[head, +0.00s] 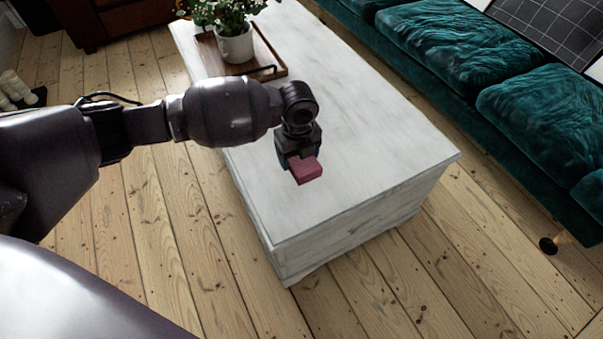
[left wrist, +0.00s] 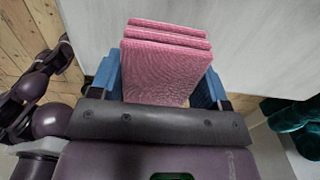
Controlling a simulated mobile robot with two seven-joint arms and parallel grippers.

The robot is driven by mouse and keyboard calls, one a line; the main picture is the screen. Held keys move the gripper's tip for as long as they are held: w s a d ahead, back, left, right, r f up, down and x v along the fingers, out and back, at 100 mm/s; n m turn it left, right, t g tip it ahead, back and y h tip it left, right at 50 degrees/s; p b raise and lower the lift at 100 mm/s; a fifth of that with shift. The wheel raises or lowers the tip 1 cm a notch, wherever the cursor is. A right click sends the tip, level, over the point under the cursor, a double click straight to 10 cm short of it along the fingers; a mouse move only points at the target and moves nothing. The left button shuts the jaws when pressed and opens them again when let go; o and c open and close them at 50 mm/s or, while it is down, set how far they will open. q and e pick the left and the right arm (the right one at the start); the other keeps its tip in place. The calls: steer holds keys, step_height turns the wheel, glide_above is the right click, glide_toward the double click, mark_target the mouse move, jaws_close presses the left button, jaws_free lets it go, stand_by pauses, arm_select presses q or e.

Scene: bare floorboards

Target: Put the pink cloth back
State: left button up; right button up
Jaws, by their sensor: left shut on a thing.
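The pink cloth (head: 307,169) is a small folded block over the near part of the white marbled table (head: 370,130). In the left wrist view the cloth (left wrist: 165,62) shows stacked folds between blue fingers. My left gripper (head: 298,160) is shut on the cloth, with a finger on each side of it. I cannot tell whether the cloth touches the tabletop or hangs just above it. My right gripper is not in view.
A wooden tray (head: 268,68) with a potted plant (head: 235,42) stands at the table's far end. A teal sofa (head: 440,50) runs along the right. The tabletop's middle and near end are clear. Floorboards (head: 190,240) surround the table.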

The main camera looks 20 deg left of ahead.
mark_target(298, 166)
arm_select(q)
step_height(298, 166, down, 4)
steer(key=shift+f+b, duration=0.1)
steer(key=shift+b, duration=0.4)
step_height(298, 166, down, 3)
steer(key=shift+s+f+b, duration=0.1)
steer(key=shift+f+b, duration=0.1)
steer(key=shift+b, duration=0.5)
steer(key=shift+f, duration=0.25)
steer(key=shift+r, duration=0.1)
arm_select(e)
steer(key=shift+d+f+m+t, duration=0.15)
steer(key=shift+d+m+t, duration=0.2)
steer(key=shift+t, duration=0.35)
arm_select(q)
steer(key=shift+f, duration=0.25)
steer(key=o, duration=0.9)
